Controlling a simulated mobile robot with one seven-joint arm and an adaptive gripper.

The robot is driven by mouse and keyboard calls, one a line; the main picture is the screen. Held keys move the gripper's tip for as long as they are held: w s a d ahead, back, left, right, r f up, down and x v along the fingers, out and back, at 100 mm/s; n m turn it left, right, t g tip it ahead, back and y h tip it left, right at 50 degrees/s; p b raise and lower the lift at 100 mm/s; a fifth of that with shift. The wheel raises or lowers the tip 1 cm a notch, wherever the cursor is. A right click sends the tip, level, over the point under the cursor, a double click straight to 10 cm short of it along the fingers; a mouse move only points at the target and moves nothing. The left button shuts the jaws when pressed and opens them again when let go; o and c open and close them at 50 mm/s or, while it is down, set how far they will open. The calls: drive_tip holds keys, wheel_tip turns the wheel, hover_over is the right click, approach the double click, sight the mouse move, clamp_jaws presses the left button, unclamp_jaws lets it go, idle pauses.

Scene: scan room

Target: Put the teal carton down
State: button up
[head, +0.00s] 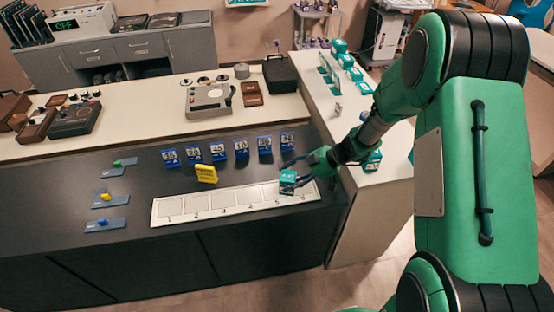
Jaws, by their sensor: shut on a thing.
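The teal carton (287,181) is in the head view, over the right part of a white strip (184,217) marked with numbered squares. My gripper (292,173) is shut on the carton from the upper right. The carton covers part of the strip's squares near the right end. I cannot tell whether its base touches the strip or is slightly above it.
Several blue number cards stand behind the strip, one a blue card (241,148). A yellow sign (206,173) stands closer to it. A blue plate with a yellow knob (105,196) lies left. More teal cartons (355,74) stand on the right-hand white counter (313,97).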

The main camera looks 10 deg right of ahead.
drive_tip(key=w, duration=0.4)
drive_tip(key=w+f, duration=0.1)
drive_tip(key=w, duration=0.8)
drive_tip(key=shift+w+a+f+b, duration=0.15)
drive_tip(key=shift+a+b, duration=0.05)
drive_tip(key=shift+b, duration=0.2)
drive_tip(key=shift+w+f, duration=0.1)
drive_tip(key=shift+w, duration=0.4)
drive_tip(key=shift+s+f+b, duration=0.1)
drive_tip(key=shift+f+b, duration=0.25)
drive_tip(key=shift+f, duration=1.35)
drive_tip(key=shift+f+b, duration=0.15)
drive_tip(key=shift+b, duration=0.15)
drive_tip(key=o, duration=1.1)
drive_tip(key=shift+o, duration=0.2)
drive_tip(key=shift+r+p, duration=0.2)
drive_tip(key=shift+p, duration=0.1)
